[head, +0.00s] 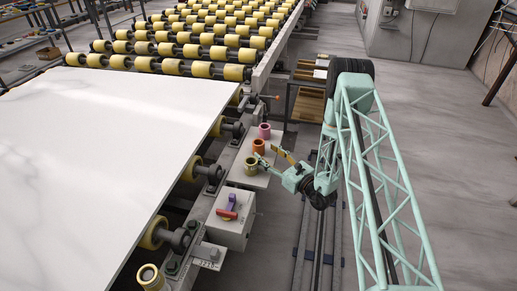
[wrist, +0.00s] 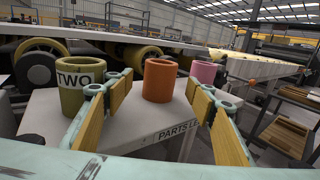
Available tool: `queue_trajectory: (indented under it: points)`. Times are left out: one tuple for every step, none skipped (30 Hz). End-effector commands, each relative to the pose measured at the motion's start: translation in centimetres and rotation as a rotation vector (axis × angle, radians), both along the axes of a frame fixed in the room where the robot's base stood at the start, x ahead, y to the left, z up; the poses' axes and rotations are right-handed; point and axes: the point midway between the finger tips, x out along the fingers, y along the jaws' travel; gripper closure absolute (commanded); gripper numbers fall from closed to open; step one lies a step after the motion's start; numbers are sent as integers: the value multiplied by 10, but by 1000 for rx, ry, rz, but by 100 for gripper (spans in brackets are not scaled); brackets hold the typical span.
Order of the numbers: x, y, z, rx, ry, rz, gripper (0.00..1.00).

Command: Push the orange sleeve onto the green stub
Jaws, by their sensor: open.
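The orange sleeve (head: 258,146) stands upright on a small pale shelf, in the middle of a row of three hollow cylinders. In the wrist view the orange sleeve (wrist: 159,82) shows between my fingers, beyond their tips. My gripper (head: 272,156) is open and empty on the right of the row; its two spread fingers with tan pads also show in the wrist view (wrist: 159,84). An olive-green cylinder (wrist: 73,92) marked "TWO" stands left of the orange one. I cannot tell a separate green stub with certainty.
A pink cylinder (wrist: 203,73) stands right of the orange sleeve. The shelf (wrist: 45,118) has a "PARTS" label. A grey box with a red and purple switch (head: 230,206) is nearer. A white slab (head: 110,145) lies on yellow rollers at left. The floor (head: 440,130) at right is mostly clear.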

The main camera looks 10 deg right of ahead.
Motion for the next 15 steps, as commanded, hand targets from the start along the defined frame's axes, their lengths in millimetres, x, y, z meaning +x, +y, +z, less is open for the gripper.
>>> queue_trajectory:
  points:
    - [0, 0, 0, 0, 0, 0, 49]
    - [1, 0, 0, 0, 0, 0, 49]
    - [1, 1, 0, 0, 0, 0, 49]
    - [2, 1, 0, 0, 0, 1, 49]
    - [4, 2, 0, 0, 0, 1, 49]
    - [6, 3, 0, -1, 0, 1, 49]
    - [7, 4, 0, 0, 0, 1, 49]
    - [10, 6, 0, 0, 0, 1, 49]
    - [13, 8, 0, -1, 0, 1, 49]
    - [15, 9, 0, 0, -1, 2, 49]
    - [18, 11, 0, 0, -1, 2, 49]
    - [22, 13, 0, -1, -3, 2, 49]
    - [25, 14, 0, -1, -3, 2, 49]
    - [28, 15, 0, -1, -3, 1, 49]
    - [32, 17, 0, 0, -1, 1, 49]
